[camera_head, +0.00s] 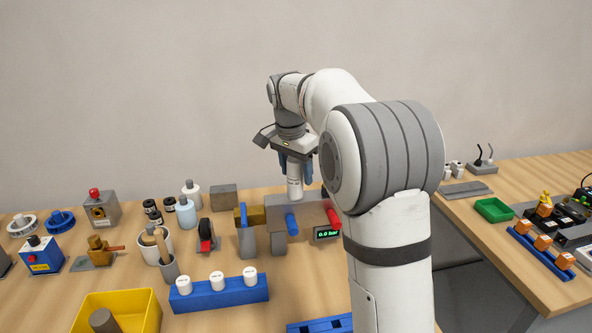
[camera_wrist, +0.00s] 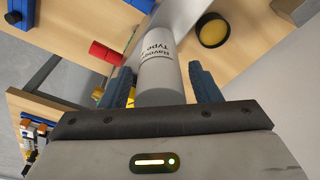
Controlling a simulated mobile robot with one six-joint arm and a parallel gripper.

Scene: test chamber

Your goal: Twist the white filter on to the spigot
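The white filter (camera_head: 294,183), a cylinder with dark lettering, stands upright below my gripper (camera_head: 296,168) at the grey metal panel (camera_head: 262,204). In the wrist view the filter (camera_wrist: 159,80) lies between my gripper's two blue fingers (camera_wrist: 160,82). A narrow gap shows on each side, so the fingers look open around it, not pressed on it. The filter's lower end is over the panel. The spigot is hidden, and I cannot tell whether the filter is seated on it.
A blue handle (camera_head: 292,223), a red handle (camera_head: 333,217) and a display (camera_head: 327,233) reading 0.0 bar are close by. A blue rack (camera_head: 222,296) holds three white pieces in front. Tools and bottles crowd the left; a yellow bin (camera_head: 140,308) stands at the front.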

